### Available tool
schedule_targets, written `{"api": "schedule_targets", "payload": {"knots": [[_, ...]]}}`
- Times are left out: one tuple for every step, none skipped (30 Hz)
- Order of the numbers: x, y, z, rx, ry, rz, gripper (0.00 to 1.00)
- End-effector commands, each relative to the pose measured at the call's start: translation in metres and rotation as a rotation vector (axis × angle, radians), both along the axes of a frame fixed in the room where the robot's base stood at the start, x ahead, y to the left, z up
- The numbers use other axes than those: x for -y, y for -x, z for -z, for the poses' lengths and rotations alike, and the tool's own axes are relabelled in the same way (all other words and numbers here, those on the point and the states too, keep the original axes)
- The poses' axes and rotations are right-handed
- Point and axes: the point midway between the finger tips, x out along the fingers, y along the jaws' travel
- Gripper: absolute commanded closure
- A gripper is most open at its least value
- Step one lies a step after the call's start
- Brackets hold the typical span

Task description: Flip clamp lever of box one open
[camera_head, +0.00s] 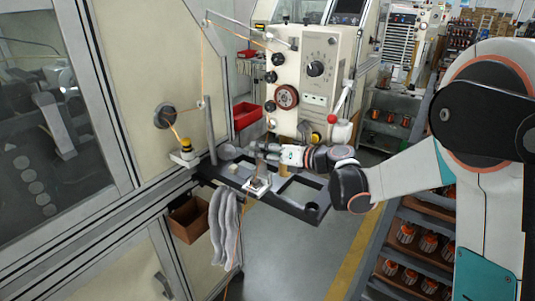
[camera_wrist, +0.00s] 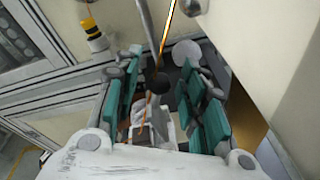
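My gripper (camera_head: 262,149) reaches in from the right over the black tray frame (camera_head: 312,189), in front of the cream winding machine (camera_head: 313,75). In the wrist view my gripper (camera_wrist: 160,78) is open, its teal finger pads apart. A pale bracket (camera_head: 258,184) stands on the tray frame below my gripper. I cannot clearly make out box one or its clamp lever.
A thin upright grey rod (camera_head: 210,130) and a copper wire stand close to the left. Grey cloth gloves (camera_head: 224,228) hang from the frame. A shelf of armatures (camera_head: 418,240) is at lower right.

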Motion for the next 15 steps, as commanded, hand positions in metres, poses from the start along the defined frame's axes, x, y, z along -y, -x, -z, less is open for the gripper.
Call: {"api": "schedule_targets", "payload": {"knots": [[0.000, 0.000, 0.000, 0.003, 0.002, -0.001, 0.62], [-0.001, 0.001, 0.000, 0.009, 0.005, -0.001, 0.62], [-0.002, 0.002, 0.000, 0.018, 0.011, -0.001, 0.62], [-0.002, 0.003, -0.001, 0.030, 0.017, -0.002, 0.62], [-0.003, 0.004, -0.001, 0.044, 0.026, -0.001, 0.62], [-0.004, 0.006, -0.001, 0.068, 0.039, 0.000, 0.62], [-0.005, 0.008, -0.001, 0.088, 0.052, -0.001, 0.62], [-0.006, 0.010, -0.001, 0.112, 0.065, -0.001, 0.62], [-0.008, 0.013, -0.001, 0.147, 0.086, 0.000, 0.62], [-0.009, 0.015, -0.001, 0.175, 0.103, -0.001, 0.62], [-0.011, 0.018, 0.000, 0.204, 0.119, -0.002, 0.62], [-0.013, 0.021, 0.000, 0.244, 0.142, -0.002, 0.62], [-0.014, 0.023, 0.001, 0.274, 0.160, -0.002, 0.62], [-0.015, 0.025, 0.001, 0.303, 0.177, -0.001, 0.62], [-0.017, 0.028, 0.002, 0.341, 0.199, 0.000, 0.62]]}}
